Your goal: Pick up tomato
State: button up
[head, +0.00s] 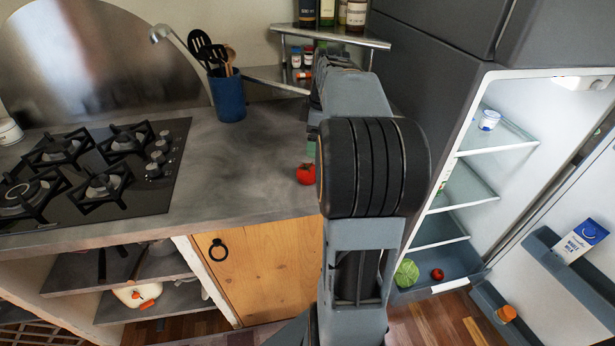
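A red tomato (306,174) sits on the grey counter (250,170) near its front right part, just left of my arm's thick black joint. Its right edge is close to or behind that joint in the picture. My arm rises through the middle of the head view and bends over the counter. My gripper is mostly or wholly hidden behind the arm; a small sliver left of the arm, above the tomato, may be part of it. I cannot tell whether it is open or what it touches. A second red tomato-like item (437,274) lies low in the open fridge.
A black gas hob (110,170) is on the left. The open fridge (500,150) is on the right, with lettuce (406,273) inside. Counter left of the tomato is clear.

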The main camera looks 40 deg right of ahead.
aim_at(309, 167)
jog(key=f, duration=0.4)
jog(key=w+a+f, duration=0.1)
jog(key=f, duration=0.7)
jog(key=shift+w+a+b, duration=0.2)
jog(key=shift+b, duration=0.15)
jog(key=shift+c, duration=0.3)
jog(key=c, duration=1)
jog(key=shift+r, duration=0.1)
